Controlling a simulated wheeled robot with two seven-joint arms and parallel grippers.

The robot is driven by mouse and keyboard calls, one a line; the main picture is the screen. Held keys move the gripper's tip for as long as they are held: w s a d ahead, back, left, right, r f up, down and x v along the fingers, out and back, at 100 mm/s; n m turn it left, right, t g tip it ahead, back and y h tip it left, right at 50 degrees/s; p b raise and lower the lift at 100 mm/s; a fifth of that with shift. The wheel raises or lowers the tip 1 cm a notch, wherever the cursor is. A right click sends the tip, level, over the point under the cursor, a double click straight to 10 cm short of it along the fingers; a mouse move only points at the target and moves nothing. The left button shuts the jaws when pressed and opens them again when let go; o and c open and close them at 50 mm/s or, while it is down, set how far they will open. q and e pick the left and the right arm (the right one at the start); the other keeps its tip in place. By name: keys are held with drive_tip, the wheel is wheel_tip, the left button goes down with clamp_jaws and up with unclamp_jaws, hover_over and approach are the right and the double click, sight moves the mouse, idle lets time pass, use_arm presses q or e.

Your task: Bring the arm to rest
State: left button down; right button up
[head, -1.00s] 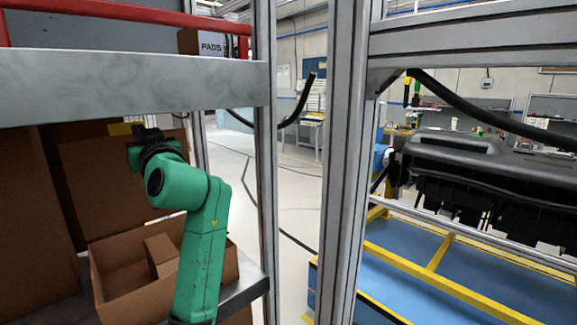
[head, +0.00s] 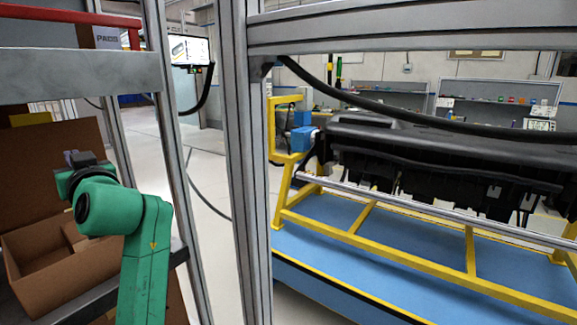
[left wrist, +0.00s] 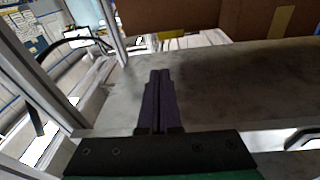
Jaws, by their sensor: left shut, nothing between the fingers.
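My left arm, green, comes up from the bottom left of the head view. Its wrist is in front of an open cardboard box on the shelf, and the dark gripper (head: 80,158) is partly hidden behind the wrist. In the left wrist view the two dark fingers of the left gripper (left wrist: 161,75) lie side by side, shut and empty. They point over a grey metal shelf surface (left wrist: 220,95), with a cardboard box (left wrist: 215,18) beyond. My right gripper is not in view.
An open cardboard box (head: 28,290) sits on the shelf at left. Grey frame posts (head: 240,170) stand mid-view, with a crossbeam (head: 420,32) on top. At right a black dashboard module (head: 430,150) is held on a yellow stand (head: 350,235). Clear floor (head: 205,185) shows between.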

use_arm(q)
drive_tip(key=s+d+f+m+g+h, duration=0.1)
drive_tip(key=s+d+f+m+h, duration=0.15)
drive_tip(key=f, duration=0.75)
drive_tip(key=s+d+f+m+g+h, duration=0.15)
drive_tip(key=f+h, duration=0.25)
drive_tip(key=f, duration=0.7)
drive_tip(key=s+d+f+m+h, duration=0.1)
drive_tip(key=d+f+m+h, duration=0.2)
drive_tip(key=f, duration=0.7)
drive_tip(key=s+d+f+m+g+h, duration=0.2)
drive_tip(key=s+d+f+g+h, duration=0.1)
drive_tip(key=s+d+f, duration=0.45)
drive_tip(key=s+d+f+m+g+h, duration=0.2)
drive_tip(key=s+d+f+g+h, duration=0.15)
drive_tip(key=s+f, duration=0.65)
wheel_tip(320, 180, down, 15)
drive_tip(key=s+a+f+g, duration=0.2)
drive_tip(key=s+a+f, duration=0.1)
drive_tip(key=s+f, duration=1.7)
drive_tip(key=shift+f+m+y, duration=0.4)
drive_tip(key=shift+f, duration=0.35)
